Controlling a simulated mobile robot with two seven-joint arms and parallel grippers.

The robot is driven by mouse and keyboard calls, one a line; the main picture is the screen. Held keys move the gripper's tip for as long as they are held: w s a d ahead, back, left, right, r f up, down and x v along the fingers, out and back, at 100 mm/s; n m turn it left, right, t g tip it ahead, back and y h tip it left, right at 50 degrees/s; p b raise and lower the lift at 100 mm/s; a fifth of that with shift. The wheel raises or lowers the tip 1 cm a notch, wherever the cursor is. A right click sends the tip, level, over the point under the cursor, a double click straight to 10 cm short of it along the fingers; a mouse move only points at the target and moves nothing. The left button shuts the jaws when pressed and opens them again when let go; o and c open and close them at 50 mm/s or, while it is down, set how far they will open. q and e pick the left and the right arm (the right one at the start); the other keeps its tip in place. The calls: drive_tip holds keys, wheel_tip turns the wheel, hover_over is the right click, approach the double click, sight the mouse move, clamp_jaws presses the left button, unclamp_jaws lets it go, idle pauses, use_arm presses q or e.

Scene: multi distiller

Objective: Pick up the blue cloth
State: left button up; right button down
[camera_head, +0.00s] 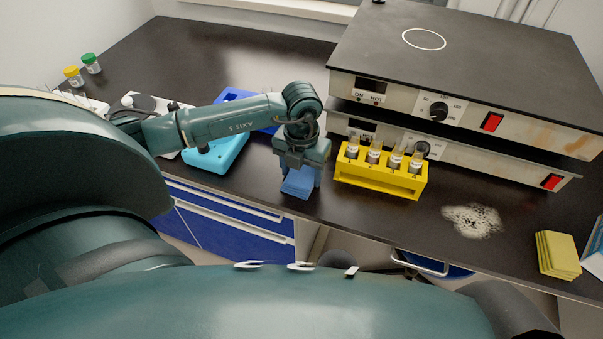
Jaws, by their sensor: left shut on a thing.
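The blue cloth (298,184) is a small folded blue piece near the front edge of the dark bench, in the middle of the head view. My left gripper (300,176) points down over it and is shut on it, with a finger on each side. The gripper body hides the cloth's upper part. I cannot tell whether the cloth touches the bench. My right gripper is not in the view.
A yellow rack (385,180) with several vials stands just right of my gripper. Stacked hot plates (470,75) fill the back right. A white foamy spill (472,221) and yellow sponges (558,254) lie farther right. A cyan tray (217,155) is on the left.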

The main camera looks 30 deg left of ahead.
use_arm(q)
drive_tip(key=shift+c, duration=0.2)
wheel_tip(320, 180, up, 10)
drive_tip(key=shift+b, duration=0.35)
